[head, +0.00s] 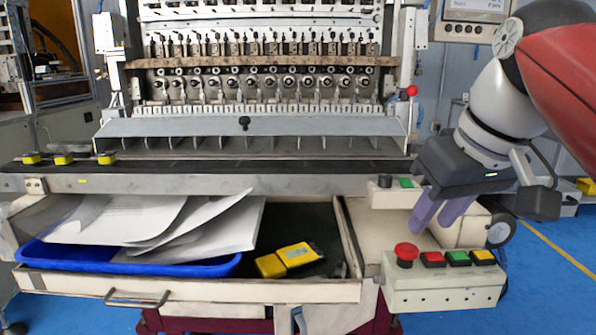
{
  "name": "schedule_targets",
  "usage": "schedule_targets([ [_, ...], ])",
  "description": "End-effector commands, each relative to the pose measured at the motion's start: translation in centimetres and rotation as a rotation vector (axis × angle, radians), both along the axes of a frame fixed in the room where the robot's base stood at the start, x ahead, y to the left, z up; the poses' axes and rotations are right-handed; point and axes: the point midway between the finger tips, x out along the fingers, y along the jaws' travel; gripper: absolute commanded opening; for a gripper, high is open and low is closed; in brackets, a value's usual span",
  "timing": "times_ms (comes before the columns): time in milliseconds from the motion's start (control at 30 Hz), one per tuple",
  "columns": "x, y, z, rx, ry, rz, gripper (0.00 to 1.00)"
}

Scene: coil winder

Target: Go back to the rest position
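My gripper (440,214) hangs at the right of the head view, in front of the coil winder (262,127). Its two purple fingers point down with a narrow gap between them. No object shows between the fingers. The fingertips appear above the control box (445,293) with its red emergency stop and coloured buttons. I cannot tell how far the fingers are from the box. My arm comes in from the upper right.
An open drawer (190,290) juts out at the front, holding a blue tray (130,264) of papers and yellow-and-black items (286,259). Yellow-and-black blocks (64,159) sit on the left of the machine's ledge. Blue floor (553,255) shows at the right.

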Motion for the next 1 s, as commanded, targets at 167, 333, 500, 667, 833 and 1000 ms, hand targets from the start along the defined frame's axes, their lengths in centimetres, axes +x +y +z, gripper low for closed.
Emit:
schedule_targets([
  [167,-0.8,0.4,-4.8,0.007,-0.007,-0.067,0.32],
  [333,-2.6,1.1,-12.5,0.005,-0.031,-0.159,0.32],
  [500,-4.9,1.6,-20.0,-0.003,-0.057,-0.237,0.32],
  [667,-6.2,1.7,-24.0,-0.009,-0.075,-0.275,0.32],
  [833,-6.5,1.7,-25.1,-0.010,-0.079,-0.284,0.32],
  [1000,-6.5,1.7,-25.0,-0.010,-0.078,-0.284,0.32],
])
